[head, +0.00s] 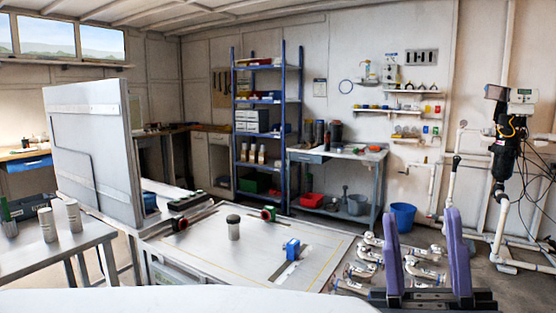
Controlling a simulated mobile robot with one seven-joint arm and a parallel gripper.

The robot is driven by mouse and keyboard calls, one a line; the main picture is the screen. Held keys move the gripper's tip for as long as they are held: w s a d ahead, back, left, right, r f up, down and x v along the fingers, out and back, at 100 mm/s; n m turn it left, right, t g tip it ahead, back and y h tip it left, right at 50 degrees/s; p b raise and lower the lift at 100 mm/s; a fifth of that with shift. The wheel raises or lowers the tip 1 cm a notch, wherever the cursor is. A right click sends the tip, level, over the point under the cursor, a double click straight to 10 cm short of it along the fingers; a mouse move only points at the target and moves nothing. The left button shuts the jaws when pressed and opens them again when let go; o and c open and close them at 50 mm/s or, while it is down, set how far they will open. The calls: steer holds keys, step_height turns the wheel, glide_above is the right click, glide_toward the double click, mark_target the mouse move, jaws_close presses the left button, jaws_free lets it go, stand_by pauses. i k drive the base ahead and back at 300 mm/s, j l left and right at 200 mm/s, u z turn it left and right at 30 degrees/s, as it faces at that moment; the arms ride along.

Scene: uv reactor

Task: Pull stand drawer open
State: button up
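My gripper (423,213) shows at the lower right, with two purple fingers pointing up. They stand wide apart with nothing between them. A metal stand (340,154) with a grey top stands against the back wall. It has a shallow blue-grey drawer (308,158) under the left of its top, which looks closed. My gripper is in front of this stand and to its right, well apart from it. A second drawer (28,164), bright blue, is under the bench at far left. I cannot tell for certain which drawer the task names.
A low table (210,255) with a grey canister (233,228) and a blue clamp (292,249) fills the middle front. White pipe fittings (425,270) lie behind my gripper. A blue bucket (403,217) stands right of the stand. Blue shelving (258,120) is to its left.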

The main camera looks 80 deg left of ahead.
mark_target(316, 159)
steer(key=u, duration=2.4)
steer(key=z, duration=0.35)
steer(key=l+z, duration=0.3)
steer(key=i+l+z, duration=0.15)
steer(key=l+z, duration=0.2)
steer(key=i+l+z, duration=0.3)
steer(key=l, duration=0.15)
steer(key=l+z, duration=0.3)
steer(key=i+l+z, duration=0.2)
steer(key=i+l, duration=0.2)
steer(key=i+l+z, duration=0.2)
steer(key=i, duration=0.3)
steer(key=i+u, duration=0.4)
steer(key=i+l+u, duration=0.4)
steer(key=i+j+u, duration=0.1)
steer(key=i+u, duration=0.15)
steer(key=i, duration=0.4)
steer(key=i+u, duration=0.25)
steer(key=i, duration=0.35)
